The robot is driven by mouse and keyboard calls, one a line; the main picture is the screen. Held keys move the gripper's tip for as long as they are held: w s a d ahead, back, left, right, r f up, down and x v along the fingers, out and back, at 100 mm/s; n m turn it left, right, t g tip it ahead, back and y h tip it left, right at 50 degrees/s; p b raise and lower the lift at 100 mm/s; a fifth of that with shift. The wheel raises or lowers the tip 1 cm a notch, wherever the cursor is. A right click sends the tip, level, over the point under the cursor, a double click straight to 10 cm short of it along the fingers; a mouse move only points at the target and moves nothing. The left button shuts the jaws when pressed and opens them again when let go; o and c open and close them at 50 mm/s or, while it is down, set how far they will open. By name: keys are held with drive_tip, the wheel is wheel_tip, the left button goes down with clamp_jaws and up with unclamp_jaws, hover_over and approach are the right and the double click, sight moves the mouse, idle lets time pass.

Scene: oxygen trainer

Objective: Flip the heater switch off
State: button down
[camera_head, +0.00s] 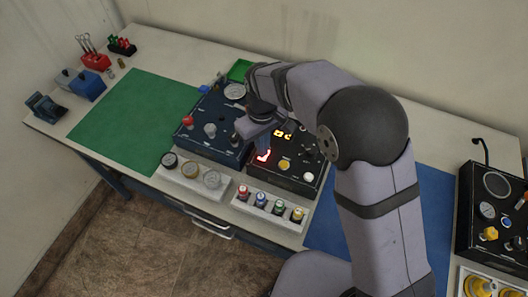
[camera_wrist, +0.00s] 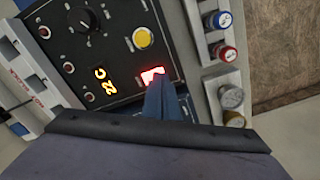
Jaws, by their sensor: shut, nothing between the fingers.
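The red-lit rocker switch (camera_head: 263,156), which looks like the heater switch, glows on the black control panel (camera_head: 292,182). It also glows in the wrist view (camera_wrist: 152,74), just beyond my fingertips. My gripper (camera_head: 264,146) is shut and empty, and its blue fingers (camera_wrist: 158,88) reach down over the panel right at the switch. They cover part of the switch's near side. I cannot tell whether they touch it. An orange display (camera_wrist: 103,80) beside the switch reads about 22 C.
A yellow button (camera_wrist: 143,38) and a black knob (camera_wrist: 82,19) sit close to the switch. A dark blue panel (camera_head: 213,128) with gauges adjoins it on the left. A rack of colored-cap bottles (camera_head: 268,211) stands in front. The green mat (camera_head: 135,115) is clear.

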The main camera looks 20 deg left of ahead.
drive_tip(key=shift+f+b, duration=0.45)
drive_tip(key=shift+f, duration=0.35)
idle(0.5)
drive_tip(key=shift+r, duration=0.1)
wheel_tip(320, 180, up, 7)
drive_tip(key=p, duration=0.6)
idle(0.3)
idle(0.4)
drive_tip(key=w+d+r+m, duration=0.1)
drive_tip(key=d+r+m, duration=0.15)
drive_tip(key=d, duration=0.75)
drive_tip(key=d+r+m, duration=0.1)
drive_tip(key=d+m, duration=0.2)
drive_tip(key=d, duration=0.7)
drive_tip(key=s+d+f+m, duration=0.1)
drive_tip(key=s+d+m, duration=0.5)
drive_tip(key=s+d, duration=0.4)
drive_tip(key=d, duration=0.4)
drive_tip(key=shift+s+d, duration=0.25)
drive_tip(key=shift+s, duration=0.1)
